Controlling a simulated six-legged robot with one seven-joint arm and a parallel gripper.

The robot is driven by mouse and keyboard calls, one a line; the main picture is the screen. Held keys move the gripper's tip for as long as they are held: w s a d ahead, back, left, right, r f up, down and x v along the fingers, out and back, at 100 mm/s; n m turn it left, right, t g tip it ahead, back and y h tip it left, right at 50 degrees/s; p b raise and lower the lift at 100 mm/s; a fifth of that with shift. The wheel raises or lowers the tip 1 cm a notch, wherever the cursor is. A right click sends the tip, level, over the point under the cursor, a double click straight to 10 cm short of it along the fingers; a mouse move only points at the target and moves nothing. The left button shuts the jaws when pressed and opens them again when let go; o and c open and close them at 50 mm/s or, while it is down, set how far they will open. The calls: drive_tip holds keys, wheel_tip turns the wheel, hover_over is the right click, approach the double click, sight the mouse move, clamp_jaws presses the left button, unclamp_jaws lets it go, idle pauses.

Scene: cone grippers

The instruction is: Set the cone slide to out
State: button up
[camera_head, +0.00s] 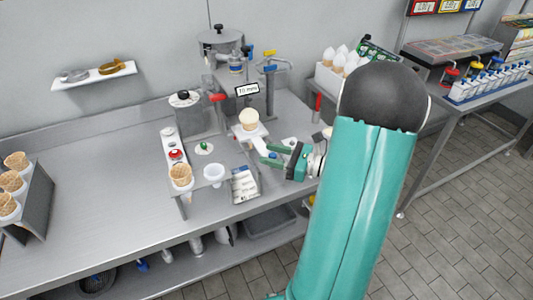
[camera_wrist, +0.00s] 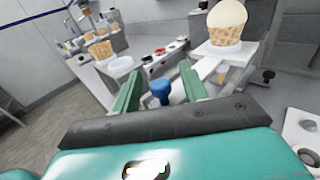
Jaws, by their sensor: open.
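A white slide plate (camera_head: 257,143) runs toward the front of the machine; it also shows in the wrist view (camera_wrist: 205,68). A cone with a pale scoop (camera_head: 249,119) stands upright in a holder at its far end, and shows at upper right in the wrist view (camera_wrist: 227,22). My gripper (camera_head: 267,155) is open and empty at the slide's right front side. In the wrist view a blue knob (camera_wrist: 160,89) lies between its green fingers (camera_wrist: 158,80), with gaps showing on both sides. The knob's join to the slide is hidden.
A stand with an empty waffle cone (camera_head: 181,174) and a white cup (camera_head: 214,171) is left of the slide. A red button (camera_head: 175,154) sits on a panel behind. A cone rack (camera_head: 25,200) stands far left. The bench between is clear.

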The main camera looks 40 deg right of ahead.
drive_tip(key=shift+x, duration=0.95)
clamp_jaws()
drive_tip(key=shift+s, duration=0.1)
